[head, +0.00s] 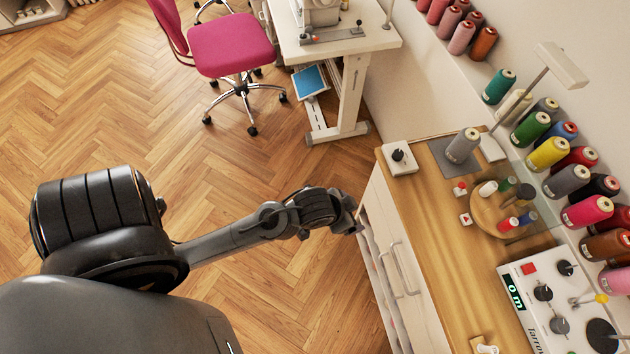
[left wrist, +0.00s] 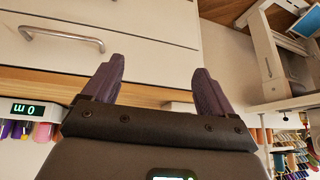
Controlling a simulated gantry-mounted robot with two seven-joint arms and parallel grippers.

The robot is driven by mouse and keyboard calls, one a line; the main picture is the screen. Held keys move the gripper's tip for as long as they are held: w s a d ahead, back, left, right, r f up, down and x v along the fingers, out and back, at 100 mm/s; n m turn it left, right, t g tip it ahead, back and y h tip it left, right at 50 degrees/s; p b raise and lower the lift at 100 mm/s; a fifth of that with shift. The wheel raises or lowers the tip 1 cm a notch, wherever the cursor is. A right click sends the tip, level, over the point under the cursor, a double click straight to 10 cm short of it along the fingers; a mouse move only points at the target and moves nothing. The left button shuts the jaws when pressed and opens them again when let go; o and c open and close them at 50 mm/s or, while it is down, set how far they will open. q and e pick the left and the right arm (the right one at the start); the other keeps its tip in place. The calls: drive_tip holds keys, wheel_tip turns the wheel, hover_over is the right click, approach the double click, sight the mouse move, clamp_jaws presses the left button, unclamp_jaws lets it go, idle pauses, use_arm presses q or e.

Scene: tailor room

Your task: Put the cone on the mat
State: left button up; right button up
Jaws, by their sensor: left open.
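A grey thread cone (head: 462,146) stands upright at the far left end of the wooden counter. A flat dark grey mat (head: 442,160) lies under it; the cone appears to stand on the mat. My left gripper (head: 352,219) is beside the front of the drawer cabinet, lower left of the cone and apart from it. In the left wrist view the two fingers of my left gripper (left wrist: 153,85) are spread with nothing between them. The cone and mat cannot be made out in that view. My right gripper is not in view.
A white box with a black knob (head: 398,157) sits left of the mat. A round wooden tray (head: 484,205) holds small spools. A control panel (head: 560,310) and racked cones (head: 548,152) stand right. Drawer handles (head: 405,268) face my left arm. The counter's front strip is clear.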

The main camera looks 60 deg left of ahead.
use_arm(q)
drive_tip(key=s+g, duration=0.2)
drive_tip(key=s, duration=0.8)
drive_tip(key=shift+s+g, duration=0.15)
drive_tip(key=shift+g, duration=0.25)
drive_tip(key=shift+r, duration=0.1)
wheel_tip(320, 180, up, 37)
drive_tip(key=p, duration=3.7)
drive_tip(key=shift+c, duration=0.5)
